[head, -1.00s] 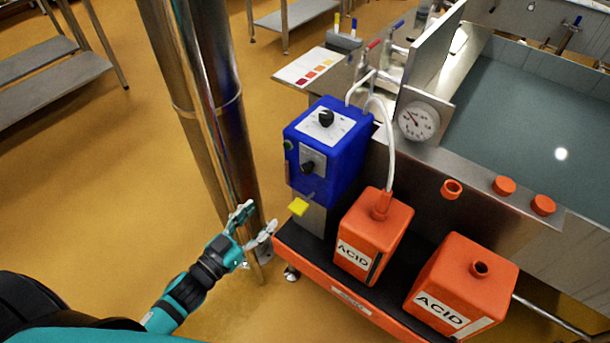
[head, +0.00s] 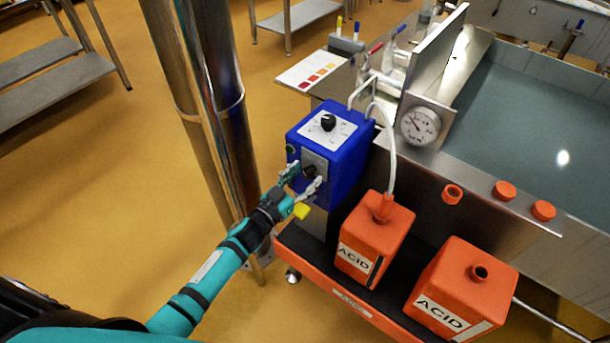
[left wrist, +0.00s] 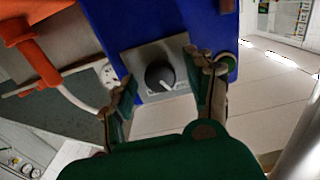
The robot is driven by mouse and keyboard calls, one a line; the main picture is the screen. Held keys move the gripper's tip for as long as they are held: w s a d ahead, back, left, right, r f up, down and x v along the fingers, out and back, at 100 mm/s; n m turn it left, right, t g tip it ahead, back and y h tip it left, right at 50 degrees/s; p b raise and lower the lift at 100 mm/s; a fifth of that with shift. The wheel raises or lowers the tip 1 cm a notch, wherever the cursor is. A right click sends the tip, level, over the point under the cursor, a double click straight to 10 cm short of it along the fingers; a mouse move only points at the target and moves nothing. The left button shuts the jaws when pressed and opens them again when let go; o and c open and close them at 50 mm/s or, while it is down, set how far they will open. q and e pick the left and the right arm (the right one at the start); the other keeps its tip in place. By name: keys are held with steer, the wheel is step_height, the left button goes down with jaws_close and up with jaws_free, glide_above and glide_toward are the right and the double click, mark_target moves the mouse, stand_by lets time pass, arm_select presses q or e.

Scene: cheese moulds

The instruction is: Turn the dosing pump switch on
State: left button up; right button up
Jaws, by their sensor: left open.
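The blue dosing pump (head: 345,150) stands at the left end of the tank, with a white-plated dial on its top. Its switch is a dark round knob on a grey plate on the front face, in the head view (head: 310,170) and in the left wrist view (left wrist: 159,76). A white mark on the knob points to the lower right in the wrist view. My left gripper (head: 305,180) is open at this front face. In the left wrist view its fingers (left wrist: 162,88) are on either side of the knob, apart from it. My right gripper is not in view.
Two orange acid containers (head: 375,240) (head: 463,287) stand on a dark-topped orange trolley right of the pump. A white hose (head: 390,150) runs to the nearer one.

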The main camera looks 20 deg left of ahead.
arm_select(q)
steer(key=shift+w+d, duration=0.1)
steer(key=shift+w, duration=0.15)
jaws_close()
steer(key=shift+m, duration=0.4)
steer(key=m, duration=0.4)
steer(key=shift+m+b, duration=0.4)
steer(key=m+b, duration=0.1)
steer(key=m, duration=0.5)
steer(key=shift+m, duration=0.3)
